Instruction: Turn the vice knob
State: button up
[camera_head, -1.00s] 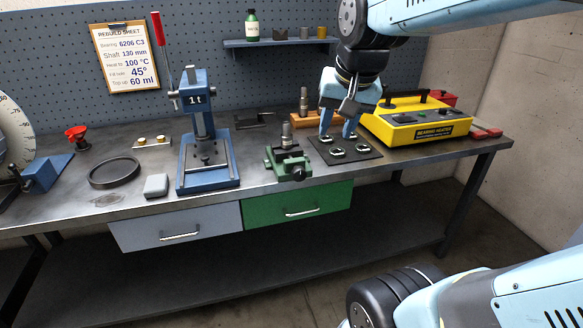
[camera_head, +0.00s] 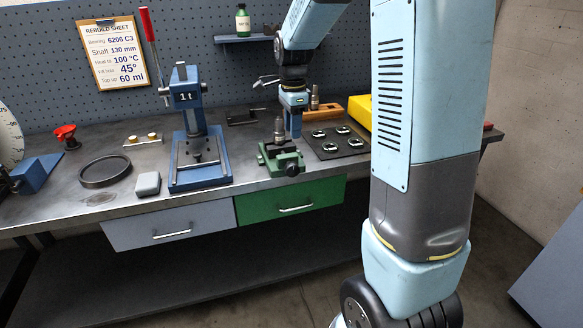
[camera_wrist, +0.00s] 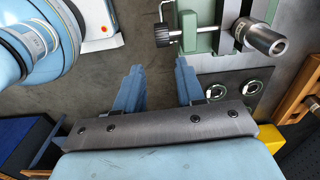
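The green vice (camera_head: 272,153) stands on the bench near its front edge, with a grey stepped shaft (camera_head: 279,131) upright in it. Its dark knob (camera_head: 292,169) faces the front of the bench. In the wrist view the black knurled knob (camera_wrist: 163,36), with a thin crossbar, sticks out from the green vice body (camera_wrist: 200,38). My gripper (camera_wrist: 160,67) is open and empty there; the knob lies just beyond the gap between its fingertips, apart from them. In the head view my gripper (camera_head: 293,128) points down behind and right of the vice; its fingertips are partly hidden.
A black mat (camera_head: 324,155) with several metal parts lies right of the vice. A wooden block (camera_head: 325,113) stands behind it. The blue press (camera_head: 193,130) is to the left. My arm hides most of the yellow heater (camera_head: 360,110).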

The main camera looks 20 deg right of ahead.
aim_at(292, 163)
jog(key=f, duration=1.4)
jog(key=shift+w+f, duration=0.25)
jog(key=shift+w, duration=0.1)
jog(key=shift+c, duration=0.2)
jog(key=shift+a, duration=0.1)
jog(key=c, duration=0.6)
jog(key=shift+c, duration=0.2)
